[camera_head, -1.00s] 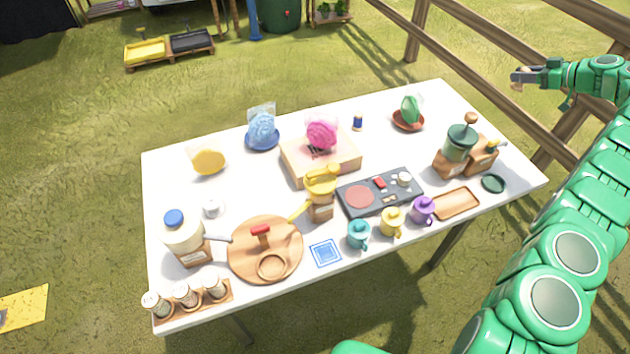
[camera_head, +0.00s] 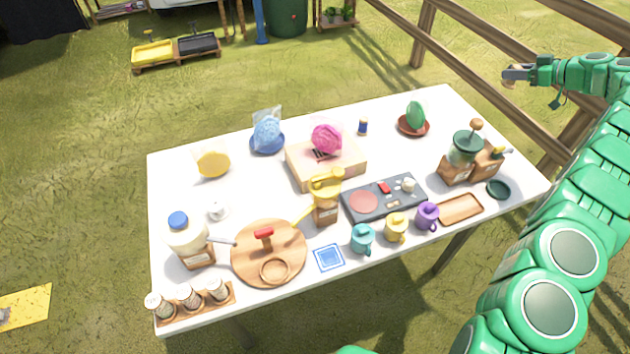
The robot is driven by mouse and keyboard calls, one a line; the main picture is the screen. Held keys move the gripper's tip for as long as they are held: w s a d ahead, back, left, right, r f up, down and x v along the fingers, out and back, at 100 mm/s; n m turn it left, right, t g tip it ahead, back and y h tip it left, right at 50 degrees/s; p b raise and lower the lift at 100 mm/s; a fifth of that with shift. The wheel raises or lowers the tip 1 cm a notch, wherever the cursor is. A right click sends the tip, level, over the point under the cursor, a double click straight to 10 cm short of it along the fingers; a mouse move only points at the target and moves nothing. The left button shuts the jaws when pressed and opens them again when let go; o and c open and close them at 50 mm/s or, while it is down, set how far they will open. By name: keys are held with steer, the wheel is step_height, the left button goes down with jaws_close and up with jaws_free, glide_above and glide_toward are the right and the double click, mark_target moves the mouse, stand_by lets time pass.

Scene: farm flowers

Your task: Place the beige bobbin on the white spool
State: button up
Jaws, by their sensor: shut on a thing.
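My gripper (camera_head: 515,74) is at the upper right, off the table's right edge and in front of the wooden fence. It is shut on a small beige thing, which looks like the beige bobbin (camera_head: 509,84). Only a little of it shows below the jaws, and its shape is too small to tell. A small white thing, likely the white spool (camera_head: 217,210), stands on the left part of the white table (camera_head: 270,195). It is far from my gripper, across the table. Nothing is seen on top of it.
The yellow disc (camera_head: 213,164) stands behind the white spool, and the blue-capped jar (camera_head: 187,238) stands in front-left. The round wooden board (camera_head: 240,262) lies to its right front. A yellow grinder (camera_head: 326,200), pink-topped box (camera_head: 325,165) and green grinder (camera_head: 463,152) stand between it and my gripper.

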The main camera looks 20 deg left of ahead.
steer(key=s+a+f+n+g, duration=0.1)
steer(key=s+a, duration=0.7)
steer(key=a, duration=0.4)
steer(key=s+a+f+n+g+y, duration=0.1)
steer(key=s+a+n+g, duration=0.1)
steer(key=s+a, duration=0.8)
steer(key=s+a+f+n+g, duration=0.1)
steer(key=s+a, duration=0.5)
steer(key=a, duration=0.9)
steer(key=s+a+r+n+g+h, duration=0.1)
steer(key=s+a+n+g, duration=0.3)
steer(key=s, duration=1.1)
steer(key=s+a+r+n+g, duration=0.1)
steer(key=s+a, duration=0.5)
steer(key=s, duration=0.8)
steer(key=s+a+r+n+g+h, duration=0.1)
steer(key=s+a+n+g, duration=0.3)
steer(key=s, duration=1.1)
steer(key=m, duration=0.2)
glide_above(215, 204)
steer(key=shift+t, duration=0.4)
steer(key=shift+s+d+f, duration=0.1)
steer(key=shift+d+f, duration=0.05)
steer(key=shift+f, duration=3.55)
steer(key=shift+d+f, duration=0.1)
steer(key=shift+f, duration=3.55)
steer(key=shift+a+f, duration=0.15)
steer(key=shift+f, duration=0.1)
steer(key=shift+a+f, duration=0.1)
steer(key=shift+f, duration=1.5)
